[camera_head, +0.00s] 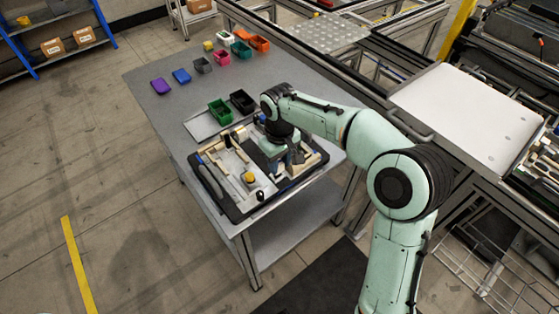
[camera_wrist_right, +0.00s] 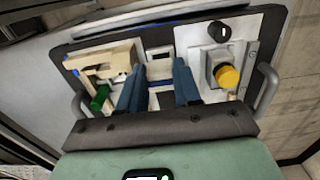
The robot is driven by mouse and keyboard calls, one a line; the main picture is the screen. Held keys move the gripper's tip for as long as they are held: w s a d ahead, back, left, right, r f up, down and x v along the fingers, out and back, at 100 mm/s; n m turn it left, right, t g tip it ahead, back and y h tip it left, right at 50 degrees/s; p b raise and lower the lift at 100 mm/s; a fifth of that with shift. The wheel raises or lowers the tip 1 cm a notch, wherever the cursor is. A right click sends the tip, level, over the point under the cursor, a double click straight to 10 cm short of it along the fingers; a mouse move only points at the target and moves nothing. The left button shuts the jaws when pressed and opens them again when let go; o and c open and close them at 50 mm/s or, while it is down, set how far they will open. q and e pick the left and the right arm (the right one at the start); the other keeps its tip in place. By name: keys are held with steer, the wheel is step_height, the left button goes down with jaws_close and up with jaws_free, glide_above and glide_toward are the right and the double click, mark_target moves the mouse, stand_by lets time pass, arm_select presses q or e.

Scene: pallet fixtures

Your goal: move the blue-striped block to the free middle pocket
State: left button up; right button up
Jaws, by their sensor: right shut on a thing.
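My right gripper (camera_head: 291,163) reaches down over the pallet fixture (camera_head: 235,214) on the grey table. In the right wrist view, its blue fingers (camera_wrist_right: 159,92) are shut on a small pale block with a blue stripe (camera_wrist_right: 161,83), mostly hidden between them. Whether the block touches the fixture cannot be told. A dark rectangular pocket in a white frame (camera_wrist_right: 159,53) shows just beyond the fingers. The arm hides part of the fixture in the head view. My left gripper is not in view.
The fixture also carries a yellow knob (camera_wrist_right: 228,76), a black knob (camera_wrist_right: 219,31), a green cylinder (camera_wrist_right: 100,97) and beige pieces (camera_wrist_right: 103,60). Green (camera_head: 220,111) and black bins (camera_head: 242,101) stand behind it. Several coloured bins line the table's far side.

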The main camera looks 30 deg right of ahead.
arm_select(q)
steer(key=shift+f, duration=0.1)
arm_select(e)
steer(key=shift+f, duration=0.15)
arm_select(q)
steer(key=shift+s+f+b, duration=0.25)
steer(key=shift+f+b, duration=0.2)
steer(key=shift+b, duration=0.05)
arm_select(e)
steer(key=shift+f, duration=0.75)
steer(key=shift+f, duration=0.1)
steer(key=o, duration=1.1)
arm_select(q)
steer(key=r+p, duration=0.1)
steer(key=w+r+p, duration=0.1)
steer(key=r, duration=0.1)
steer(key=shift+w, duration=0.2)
arm_select(e)
step_height(320, 180, up, 13)
steer(key=shift+a+r, duration=0.15)
steer(key=shift+r, duration=0.05)
